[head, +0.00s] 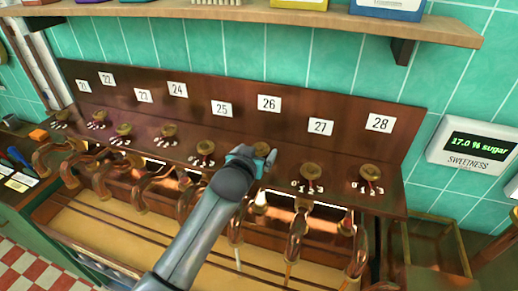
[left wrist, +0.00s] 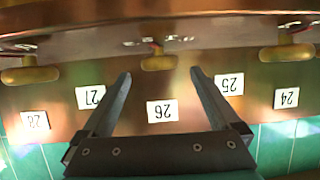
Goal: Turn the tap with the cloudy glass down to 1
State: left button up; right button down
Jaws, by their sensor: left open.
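The brass knob of tap 26 (head: 262,149) sits below its number plate, partly hidden by my left gripper (head: 250,157). In the left wrist view, which is upside down, this knob (left wrist: 159,62) lies between and just beyond the open fingertips of my left gripper (left wrist: 160,74); I see no contact. The scale by this knob (left wrist: 155,43) is too small to read. A small pale piece (head: 261,198) shows below tap 26; I cannot tell whether it is the cloudy glass. My right gripper is not in view.
Neighbouring knobs stand at tap 25 (head: 206,147) and tap 27 (head: 311,171), with copper pipes below. A wooden shelf (head: 300,18) overhangs the panel. A display (head: 474,146) at the right reads 17.0 % sugar.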

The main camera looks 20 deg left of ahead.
aim_at(260, 148)
pick_arm(q)
jog(key=shift+x, duration=1.25)
jog(key=shift+w+f, duration=0.15)
jog(key=shift+w, duration=0.15)
jog(key=shift+c, duration=0.3)
jog(key=c, duration=1.3)
